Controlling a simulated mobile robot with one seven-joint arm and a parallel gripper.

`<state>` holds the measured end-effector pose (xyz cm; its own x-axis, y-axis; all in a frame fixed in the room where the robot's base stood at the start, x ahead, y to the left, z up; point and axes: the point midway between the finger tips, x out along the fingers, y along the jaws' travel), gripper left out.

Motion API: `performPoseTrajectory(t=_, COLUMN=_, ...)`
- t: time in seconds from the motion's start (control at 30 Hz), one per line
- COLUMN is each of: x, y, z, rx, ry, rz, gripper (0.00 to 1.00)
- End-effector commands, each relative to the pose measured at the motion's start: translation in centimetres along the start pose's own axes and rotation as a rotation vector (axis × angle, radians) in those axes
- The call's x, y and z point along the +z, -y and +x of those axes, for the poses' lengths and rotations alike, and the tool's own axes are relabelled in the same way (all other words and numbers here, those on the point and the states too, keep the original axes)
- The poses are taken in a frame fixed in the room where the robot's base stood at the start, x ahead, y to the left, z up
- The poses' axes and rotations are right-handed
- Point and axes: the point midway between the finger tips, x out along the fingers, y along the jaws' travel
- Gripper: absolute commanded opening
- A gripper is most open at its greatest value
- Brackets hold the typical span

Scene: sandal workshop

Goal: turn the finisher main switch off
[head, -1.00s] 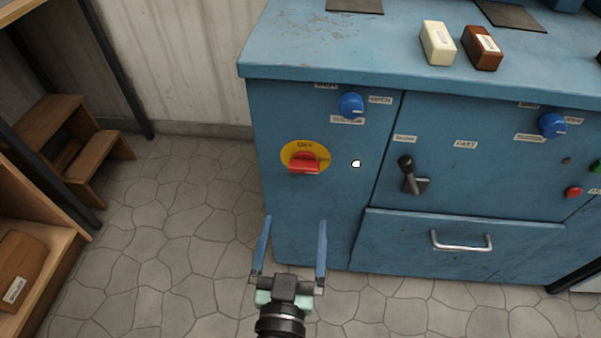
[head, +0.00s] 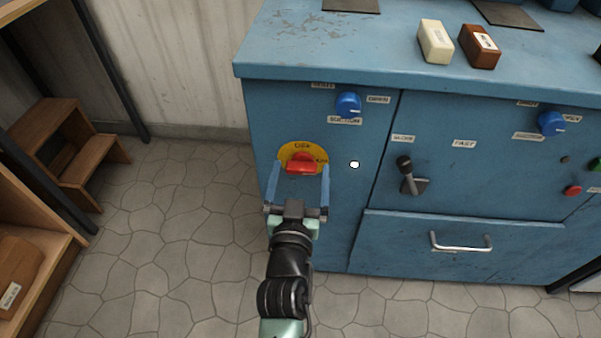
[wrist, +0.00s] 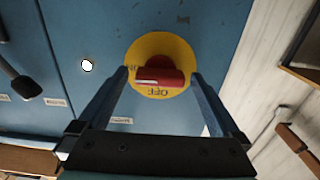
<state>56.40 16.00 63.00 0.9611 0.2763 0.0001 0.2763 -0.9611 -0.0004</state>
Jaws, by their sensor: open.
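The finisher main switch is a red handle (head: 301,167) on a round yellow plate (head: 303,148) on the blue cabinet front. In the head view OFF is lettered at the plate's top, ON at its right. The handle lies crosswise, its right end towards ON. In the wrist view the red handle (wrist: 160,77) shows between the fingertips. My gripper (head: 299,170) is open and empty, its two blue fingers on either side of the handle. I cannot tell whether they touch it or how deep they reach.
The blue cabinet (head: 430,85) also carries a blue suction knob (head: 348,105), a white lamp (head: 354,164), a black lever (head: 406,172) and a drawer handle (head: 461,242). A pale block (head: 435,42) and a brown block (head: 480,46) lie on top. Wooden steps (head: 75,150) stand left; floor between is clear.

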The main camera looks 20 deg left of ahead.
Motion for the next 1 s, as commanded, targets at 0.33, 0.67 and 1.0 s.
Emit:
performPoseTrajectory(t=0.33, x=0.02, y=0.01, z=-0.01, rx=0.0, ry=0.0, rz=0.0, gripper=0.77)
performPoseTrajectory(t=0.67, x=0.02, y=0.01, z=-0.03, rx=0.0, ry=0.0, rz=0.0, gripper=0.19)
performPoseTrajectory(t=1.0, x=-0.02, y=0.0, z=-0.04, rx=0.0, ry=0.001, rz=-0.055, gripper=0.19)
